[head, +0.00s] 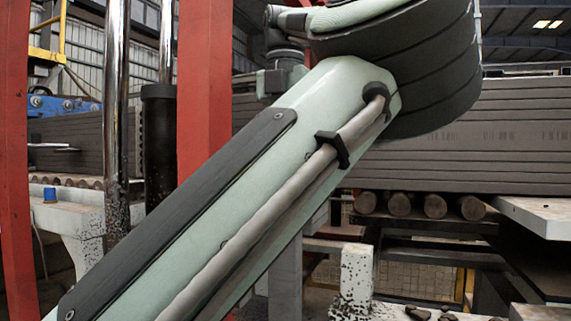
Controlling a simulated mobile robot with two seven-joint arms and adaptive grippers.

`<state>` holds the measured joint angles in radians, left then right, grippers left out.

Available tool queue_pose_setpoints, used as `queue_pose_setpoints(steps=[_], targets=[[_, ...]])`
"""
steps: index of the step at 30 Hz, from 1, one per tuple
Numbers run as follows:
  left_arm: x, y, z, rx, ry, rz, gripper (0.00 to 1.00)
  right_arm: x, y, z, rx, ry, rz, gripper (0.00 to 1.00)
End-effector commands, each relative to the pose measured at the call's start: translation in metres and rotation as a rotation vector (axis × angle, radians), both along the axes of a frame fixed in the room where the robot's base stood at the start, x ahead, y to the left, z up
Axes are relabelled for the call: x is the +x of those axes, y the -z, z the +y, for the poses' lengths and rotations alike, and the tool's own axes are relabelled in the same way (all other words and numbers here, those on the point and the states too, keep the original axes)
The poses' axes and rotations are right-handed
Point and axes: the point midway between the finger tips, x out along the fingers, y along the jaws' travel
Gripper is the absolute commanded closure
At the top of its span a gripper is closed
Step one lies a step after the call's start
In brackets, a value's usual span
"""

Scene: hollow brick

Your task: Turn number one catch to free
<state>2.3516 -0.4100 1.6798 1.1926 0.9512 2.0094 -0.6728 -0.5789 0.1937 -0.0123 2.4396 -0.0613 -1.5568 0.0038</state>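I cannot make out the number one catch in the head view. A large pale green arm link with a grey cable, which looks like mine, crosses the middle from lower left to upper right and hides much of the scene. Neither gripper can be made out. Small dark jointed parts show behind the top of the link, but I cannot tell what they are.
A red post (205,85) stands behind the arm, with another red post (16,160) at the left edge. A small blue block (50,194) sits on a pale support (75,222). Stacked grey boards (470,130) lie on rollers (435,206) at right.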

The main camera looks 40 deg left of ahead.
Motion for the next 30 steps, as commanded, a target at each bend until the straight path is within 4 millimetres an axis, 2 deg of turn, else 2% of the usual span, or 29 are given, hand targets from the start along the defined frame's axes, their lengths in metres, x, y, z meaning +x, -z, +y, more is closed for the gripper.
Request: queue_pose_setpoints(steps=[18,19,21,24,30], targets=[[-0.0006,0.0013,-0.0002,-0.003,-0.042,0.004,0.88,-0.0003,0.0010,0.0001,0.000,-0.001,0.002,0.60],[-0.0006,0.0013,-0.0002,-0.003,-0.042,0.004,0.57,-0.0003,0.0010,0.0001,0.000,-0.001,0.002,0.60],[-0.0005,0.0013,-0.0002,-0.003,-0.042,0.004,0.48,-0.0003,0.0010,0.0001,0.000,-0.001,0.002,0.60],[-0.0004,0.0010,-0.0002,-0.003,-0.041,0.002,0.38,-0.0003,0.0010,0.0001,0.000,-0.001,0.002,0.60],[-0.0002,0.0005,-0.0001,-0.001,-0.040,0.002,0.38,-0.0002,0.0009,0.0001,0.000,-0.001,0.002,0.60]])
